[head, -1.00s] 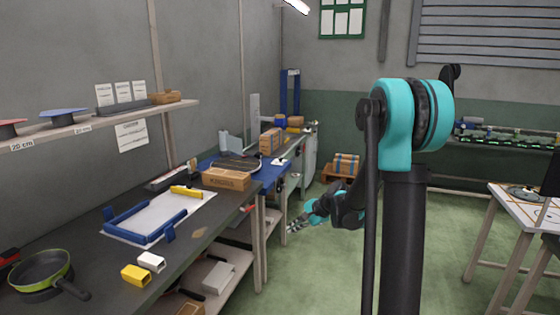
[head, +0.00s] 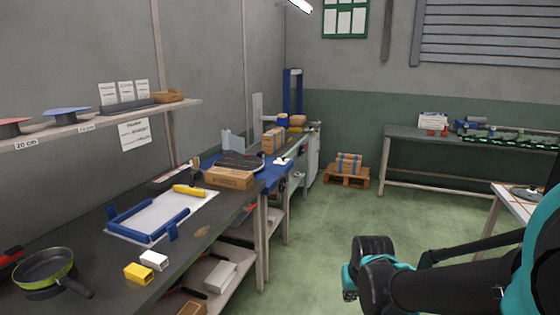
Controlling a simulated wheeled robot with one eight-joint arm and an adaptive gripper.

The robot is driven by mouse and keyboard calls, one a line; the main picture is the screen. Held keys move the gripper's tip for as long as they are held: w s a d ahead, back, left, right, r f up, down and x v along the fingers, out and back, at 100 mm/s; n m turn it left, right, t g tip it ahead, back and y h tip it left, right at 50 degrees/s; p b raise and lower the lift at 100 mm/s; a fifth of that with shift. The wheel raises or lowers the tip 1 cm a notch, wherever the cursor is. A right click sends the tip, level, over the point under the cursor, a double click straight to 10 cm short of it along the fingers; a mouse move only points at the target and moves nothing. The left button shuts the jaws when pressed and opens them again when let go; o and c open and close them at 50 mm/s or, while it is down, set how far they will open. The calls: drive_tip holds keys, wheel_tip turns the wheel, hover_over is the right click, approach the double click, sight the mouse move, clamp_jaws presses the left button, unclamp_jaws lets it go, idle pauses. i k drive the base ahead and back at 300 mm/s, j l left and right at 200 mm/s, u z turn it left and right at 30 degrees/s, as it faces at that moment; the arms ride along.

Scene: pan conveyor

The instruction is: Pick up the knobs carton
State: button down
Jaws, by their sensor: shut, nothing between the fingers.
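No carton has a label I can read as knobs, so I cannot tell which is the knobs carton. A brown carton (head: 228,178) lies on the dark workbench behind the blue frame. A taller carton (head: 273,140) stands on the farther bench. A small one (head: 169,97) sits on the wall shelf, and another (head: 192,308) is partly visible under the bench. Blue-strapped cartons (head: 348,162) stand on a pallet. My gripper (head: 348,296) shows only as a small end at lower right, its fingers hardly distinct; it is shut, empty and apart from every carton.
The workbench (head: 88,204) holds a green-rimmed pan (head: 45,270), a blue frame (head: 150,238), a yellow tool (head: 188,191) and yellow and white blocks. A long table (head: 400,136) stands at the back; another table (head: 512,200) is at right. The green floor between is clear.

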sight(240, 180)
drive_tip(key=i+l+u, duration=0.15)
drive_tip(key=i+u, duration=0.2)
drive_tip(key=i, duration=0.15)
drive_tip(key=i+l+u, duration=0.35)
drive_tip(key=i, duration=0.15)
